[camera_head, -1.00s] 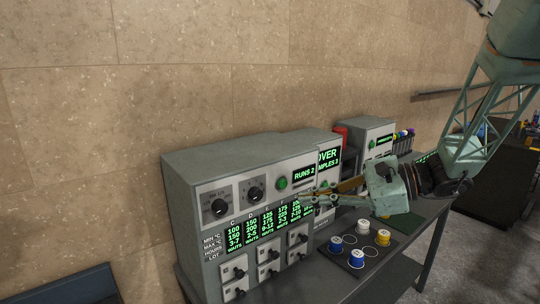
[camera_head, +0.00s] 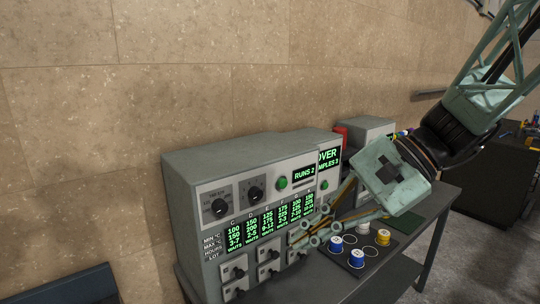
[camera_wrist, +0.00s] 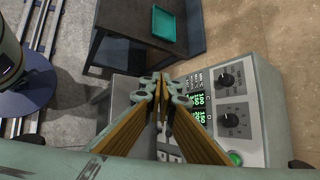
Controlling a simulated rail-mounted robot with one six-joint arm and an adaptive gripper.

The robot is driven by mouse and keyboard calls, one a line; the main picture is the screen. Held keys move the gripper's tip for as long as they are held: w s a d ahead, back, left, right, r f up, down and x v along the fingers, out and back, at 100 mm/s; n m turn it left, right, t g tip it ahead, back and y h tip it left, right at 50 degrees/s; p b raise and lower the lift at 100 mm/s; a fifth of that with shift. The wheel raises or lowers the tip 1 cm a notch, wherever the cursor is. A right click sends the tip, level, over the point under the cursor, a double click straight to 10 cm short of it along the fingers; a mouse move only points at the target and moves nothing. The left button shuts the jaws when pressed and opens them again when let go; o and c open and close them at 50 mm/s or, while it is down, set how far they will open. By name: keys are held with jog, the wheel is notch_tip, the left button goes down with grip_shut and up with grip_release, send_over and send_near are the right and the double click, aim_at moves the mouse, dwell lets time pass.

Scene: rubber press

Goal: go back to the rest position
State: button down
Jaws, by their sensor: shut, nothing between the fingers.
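My gripper (camera_head: 310,236) is in front of the right part of the grey control panel (camera_head: 190,170) in the head view. Its fingers point left and down, and its housing and arm reach in from the upper right. In the wrist view the gripper (camera_wrist: 162,80) shows its wooden-lined fingers brought together with nothing between them. The panel's knobs and green displays lie to the right of the fingers there. Whether the fingertips touch the panel cannot be told, but they appear apart from it.
A dark plate with blue (camera_head: 356,258), white and yellow spools (camera_head: 383,237) lies on the grey bench below my gripper. More grey machines stand behind it. In the wrist view a dark table (camera_wrist: 120,45) holds a teal tray (camera_wrist: 163,33). Open floor lies around that table.

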jog(key=s+d+r+n+t+h, duration=0.1)
jog(key=s+d+n+h, duration=0.3)
jog(key=s+d, duration=0.3)
jog(key=s+d+r+n+t+h, duration=0.1)
jog(key=s+d+n+h, duration=0.4)
jog(key=s, duration=0.8)
jog(key=shift+s+d+n+t, duration=0.35)
jog(key=shift+d+t, duration=0.45)
jog(key=shift+d, duration=0.3)
